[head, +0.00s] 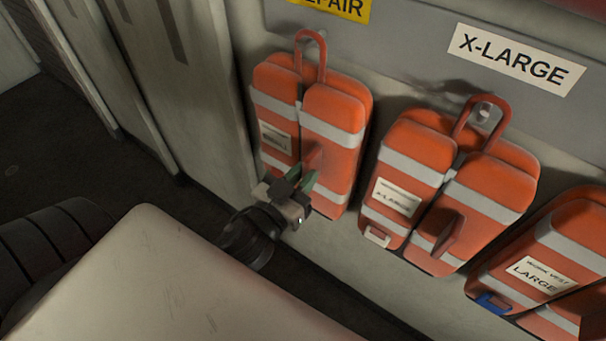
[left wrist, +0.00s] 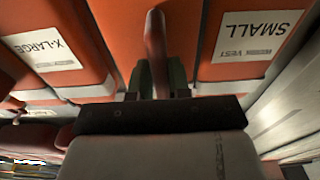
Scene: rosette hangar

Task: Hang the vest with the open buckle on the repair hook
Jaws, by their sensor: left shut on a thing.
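An orange vest (head: 335,118) with grey bands and a SMALL label is upright against the wall panel, below the yellow REPAIR sign (head: 345,8). Its top loop (head: 311,50) lies over the panel under that sign. I cannot see the repair hook or tell whether the loop is on it. My left gripper (head: 303,181) is shut on the vest's front tab, which shows between the fingers in the left wrist view (left wrist: 155,45). The SMALL label (left wrist: 252,35) is also there. The vest's buckle is not visible. My right gripper is not in view.
To the right, an X-LARGE vest (head: 410,150) hangs by its loop on a hook (head: 485,113) under the X-LARGE sign (head: 516,60); a pale buckle shows low on it. A LARGE vest (head: 580,228) with a blue buckle (head: 493,303) is farther right. A wall edge stands close left.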

